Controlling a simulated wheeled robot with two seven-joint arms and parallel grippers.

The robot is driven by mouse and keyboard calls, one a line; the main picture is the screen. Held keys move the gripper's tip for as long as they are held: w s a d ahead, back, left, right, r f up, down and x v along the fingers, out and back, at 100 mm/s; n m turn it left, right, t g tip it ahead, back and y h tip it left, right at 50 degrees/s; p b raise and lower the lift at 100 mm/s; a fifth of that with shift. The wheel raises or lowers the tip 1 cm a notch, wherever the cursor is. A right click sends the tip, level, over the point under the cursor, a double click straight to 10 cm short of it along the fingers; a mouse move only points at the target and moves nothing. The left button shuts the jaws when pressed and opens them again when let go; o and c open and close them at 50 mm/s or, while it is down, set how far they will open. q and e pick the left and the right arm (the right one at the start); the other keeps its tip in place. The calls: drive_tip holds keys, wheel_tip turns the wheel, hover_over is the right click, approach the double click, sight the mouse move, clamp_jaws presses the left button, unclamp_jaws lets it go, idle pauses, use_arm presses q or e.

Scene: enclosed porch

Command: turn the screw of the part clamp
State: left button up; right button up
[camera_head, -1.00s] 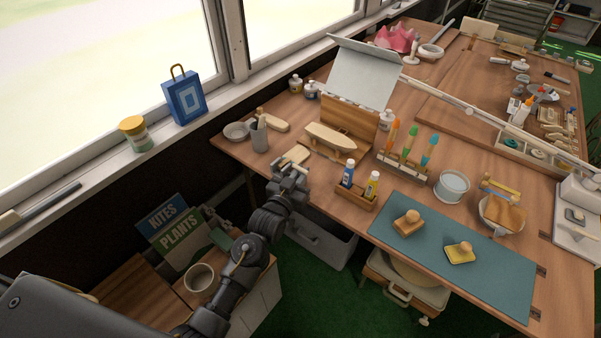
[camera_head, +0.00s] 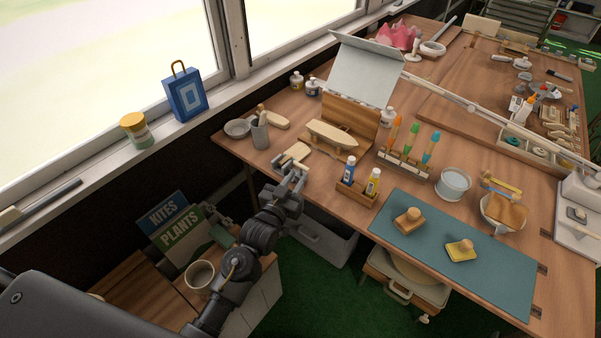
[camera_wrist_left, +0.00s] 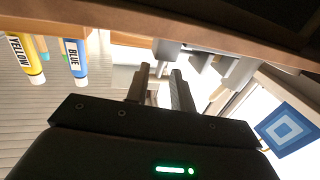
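My left gripper (camera_head: 291,172) is at the front edge of the workbench, beside a pale wooden block (camera_head: 293,155). In the left wrist view its two dark fingers (camera_wrist_left: 160,92) stand apart, with a narrow gap and nothing clearly held between them. I cannot clearly make out the part clamp or its screw; the pale block by the fingertips may belong to it. A boat-shaped wooden piece (camera_head: 331,134) sits on a wooden frame just behind. My right gripper is out of view.
A blue bottle (camera_head: 348,170) and a yellow bottle (camera_head: 373,181) stand in a wooden holder close right of my gripper. A grey cup (camera_head: 260,132) stands at the left of the bench. A teal mat (camera_head: 460,283) lies front right. A grey bin (camera_head: 318,245) is below.

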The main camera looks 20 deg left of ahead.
use_arm(q)
drive_tip(key=s+a, duration=0.1)
drive_tip(key=s, duration=0.5)
drive_tip(key=shift+s, duration=0.3)
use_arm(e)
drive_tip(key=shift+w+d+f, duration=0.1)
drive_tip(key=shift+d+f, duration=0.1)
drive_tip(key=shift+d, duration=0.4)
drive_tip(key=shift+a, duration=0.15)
